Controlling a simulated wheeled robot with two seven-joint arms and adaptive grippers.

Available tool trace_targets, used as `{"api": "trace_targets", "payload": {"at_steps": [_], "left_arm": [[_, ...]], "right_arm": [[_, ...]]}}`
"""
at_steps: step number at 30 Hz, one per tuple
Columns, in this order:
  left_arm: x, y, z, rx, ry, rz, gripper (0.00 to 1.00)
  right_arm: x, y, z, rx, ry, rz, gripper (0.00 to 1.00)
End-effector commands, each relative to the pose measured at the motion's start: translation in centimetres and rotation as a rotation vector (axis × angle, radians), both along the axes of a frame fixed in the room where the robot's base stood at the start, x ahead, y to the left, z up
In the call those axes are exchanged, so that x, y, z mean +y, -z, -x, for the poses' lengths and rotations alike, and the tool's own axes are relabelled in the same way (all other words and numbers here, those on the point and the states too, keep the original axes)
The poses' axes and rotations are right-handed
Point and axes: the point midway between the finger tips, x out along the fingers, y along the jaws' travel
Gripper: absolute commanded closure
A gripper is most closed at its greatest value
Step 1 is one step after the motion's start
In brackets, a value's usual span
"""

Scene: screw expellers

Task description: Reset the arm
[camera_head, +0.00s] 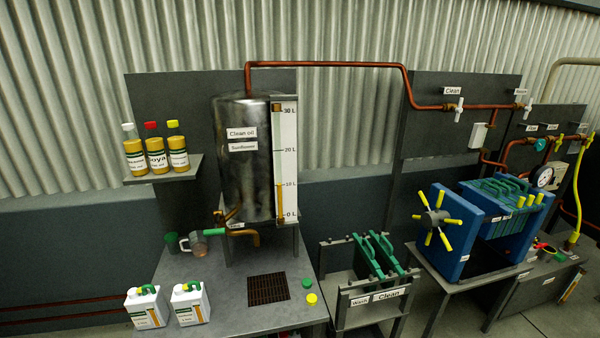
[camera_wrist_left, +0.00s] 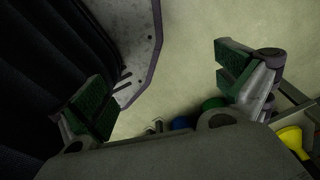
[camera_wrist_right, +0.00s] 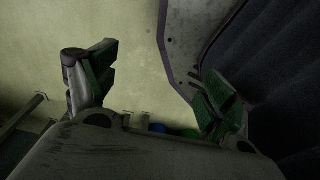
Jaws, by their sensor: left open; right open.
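My left gripper (camera_wrist_left: 165,92) shows in the left wrist view with its two green-padded fingers wide apart and nothing between them. My right gripper (camera_wrist_right: 157,88) shows in the right wrist view, also open and empty. Below both is pale floor, with a grey metal plate beside the fingers. Neither arm shows in the head view. There, a steel tank (camera_head: 243,165) labelled "Clean oil" stands over a grey bench (camera_head: 225,268).
Three oil bottles (camera_head: 156,150) stand on a wall shelf. Two white jugs (camera_head: 168,305) sit on the bench. A rack (camera_head: 370,290) with green-handled plates is in the middle. A blue filter press (camera_head: 455,235) is at the right. Copper pipes run along the wall.

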Motion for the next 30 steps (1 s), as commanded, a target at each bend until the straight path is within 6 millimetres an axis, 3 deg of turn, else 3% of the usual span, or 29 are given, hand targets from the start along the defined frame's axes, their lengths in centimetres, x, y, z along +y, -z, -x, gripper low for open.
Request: {"api": "trace_targets", "payload": {"at_steps": [16,30], "left_arm": [[2.0,-2.5,6.2,0.022,0.003,-0.014,0.0],[2.3,-2.5,7.2,0.023,0.004,-0.016,0.0]], "right_arm": [[-2.0,-2.5,6.2,0.022,-0.004,0.014,0.16],[-2.3,-2.5,7.2,0.023,-0.004,0.016,0.16]]}}
